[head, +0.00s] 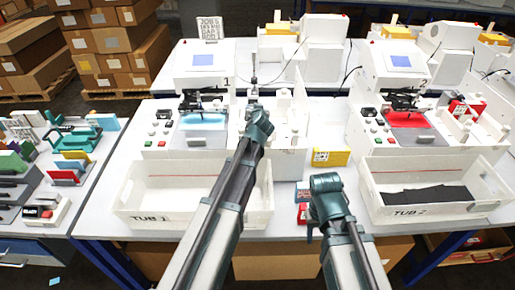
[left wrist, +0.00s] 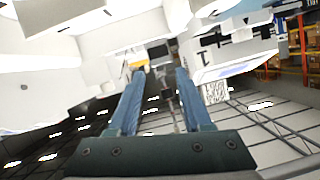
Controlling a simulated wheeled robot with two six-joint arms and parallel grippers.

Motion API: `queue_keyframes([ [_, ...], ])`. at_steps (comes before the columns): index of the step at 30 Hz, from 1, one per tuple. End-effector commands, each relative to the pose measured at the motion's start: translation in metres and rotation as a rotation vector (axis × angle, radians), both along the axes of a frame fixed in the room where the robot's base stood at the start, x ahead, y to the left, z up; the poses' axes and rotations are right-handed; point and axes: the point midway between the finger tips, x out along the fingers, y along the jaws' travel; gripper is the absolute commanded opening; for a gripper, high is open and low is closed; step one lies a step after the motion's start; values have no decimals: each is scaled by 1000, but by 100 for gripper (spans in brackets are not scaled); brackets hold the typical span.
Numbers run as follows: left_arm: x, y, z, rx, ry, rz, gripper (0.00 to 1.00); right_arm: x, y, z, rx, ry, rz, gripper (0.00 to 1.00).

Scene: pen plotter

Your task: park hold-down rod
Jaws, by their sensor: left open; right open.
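A thin grey upright rod (head: 254,66), which looks like the hold-down rod, stands beside the white plotter marked 1 (head: 203,80). My left gripper (head: 252,94) is at its lower part, seen nearly end-on. In the left wrist view the left gripper's (left wrist: 158,88) two blue fingers are spread, with a thin rod (left wrist: 178,112) showing between them; I cannot tell if either finger touches it. My right gripper (head: 311,228) is open and low at the table's front edge, partly hidden behind its wrist. The rod's parking place cannot be made out.
White tub 1 (head: 128,200) is partly behind my left arm. Tub 2 (head: 373,202) holds dark sheets. A second plotter (head: 395,75) with a red plate stands right. A yellow box (head: 331,156) lies between them. A side table (head: 92,190) is at left.

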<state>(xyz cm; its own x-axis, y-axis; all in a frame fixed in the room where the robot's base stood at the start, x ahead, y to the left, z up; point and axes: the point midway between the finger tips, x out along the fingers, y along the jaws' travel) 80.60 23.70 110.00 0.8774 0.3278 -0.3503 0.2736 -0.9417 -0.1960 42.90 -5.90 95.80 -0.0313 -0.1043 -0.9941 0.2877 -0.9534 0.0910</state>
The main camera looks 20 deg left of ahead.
Motion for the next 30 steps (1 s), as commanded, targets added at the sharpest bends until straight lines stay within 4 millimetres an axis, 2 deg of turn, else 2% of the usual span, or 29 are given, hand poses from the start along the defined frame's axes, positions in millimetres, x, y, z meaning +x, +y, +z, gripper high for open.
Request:
queue_keyframes([
  [1,-1,0,-12,7,-20,1,50,0,0,-17,0,0,0,50],
  [25,8,1,-60,101,-345,-7,50,0,0,-137,0,0,0,50],
  [27,-11,-5,-50,98,-347,-7,50,0,0,-128,0,0,0,50],
  [30,-30,-11,-50,99,-346,-7,50,0,0,-127,0,0,0,50],
])
